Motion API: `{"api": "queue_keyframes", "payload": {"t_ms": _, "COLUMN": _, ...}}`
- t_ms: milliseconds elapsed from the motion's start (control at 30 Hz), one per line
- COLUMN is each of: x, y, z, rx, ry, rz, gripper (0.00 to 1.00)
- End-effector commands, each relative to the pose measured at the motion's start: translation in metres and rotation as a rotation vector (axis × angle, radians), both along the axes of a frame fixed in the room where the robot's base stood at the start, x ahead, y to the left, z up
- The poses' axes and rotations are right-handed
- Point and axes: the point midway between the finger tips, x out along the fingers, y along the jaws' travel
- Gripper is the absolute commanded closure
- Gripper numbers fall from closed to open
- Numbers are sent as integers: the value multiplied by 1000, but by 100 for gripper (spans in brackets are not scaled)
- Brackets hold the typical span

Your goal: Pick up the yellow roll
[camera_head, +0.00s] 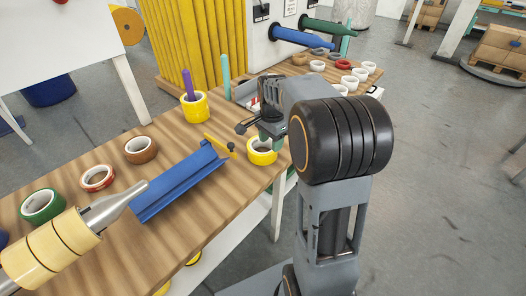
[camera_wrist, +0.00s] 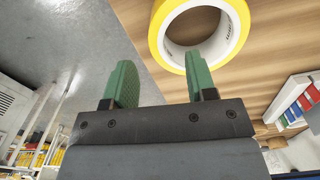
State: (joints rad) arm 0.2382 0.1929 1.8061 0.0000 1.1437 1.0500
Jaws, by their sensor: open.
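A yellow roll (camera_head: 262,158) with a white core lies flat on the wooden table near its right edge. My gripper (camera_head: 270,135) is just above and beside it, partly hiding its far side. In the wrist view the yellow roll (camera_wrist: 158,38) is at the top, with its hole facing the camera. Another yellow roll (camera_head: 195,108) stands farther left around a purple stick.
A blue trough (camera_head: 180,184) with a yellow end lies left of the roll. Brown (camera_head: 140,150), red-white (camera_head: 97,178) and green (camera_head: 42,206) rolls sit farther left. Blue (camera_head: 300,38) and green (camera_head: 328,27) spindles jut out behind. Small white rolls (camera_head: 349,82) stand at the table's far end.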

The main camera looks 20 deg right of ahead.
Motion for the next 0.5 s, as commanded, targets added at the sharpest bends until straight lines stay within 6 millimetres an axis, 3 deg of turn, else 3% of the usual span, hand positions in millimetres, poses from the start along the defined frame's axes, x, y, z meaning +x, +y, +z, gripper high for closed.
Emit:
{"api": "queue_keyframes", "payload": {"t_ms": 167, "x": 0, "y": 0, "z": -9, "rx": 0, "ry": 0, "rz": 0, "gripper": 48}}
{"api": "queue_keyframes", "payload": {"t_ms": 500, "x": -1, "y": -1, "z": -51, "rx": 0, "ry": 1, "rz": 0, "gripper": 48}}
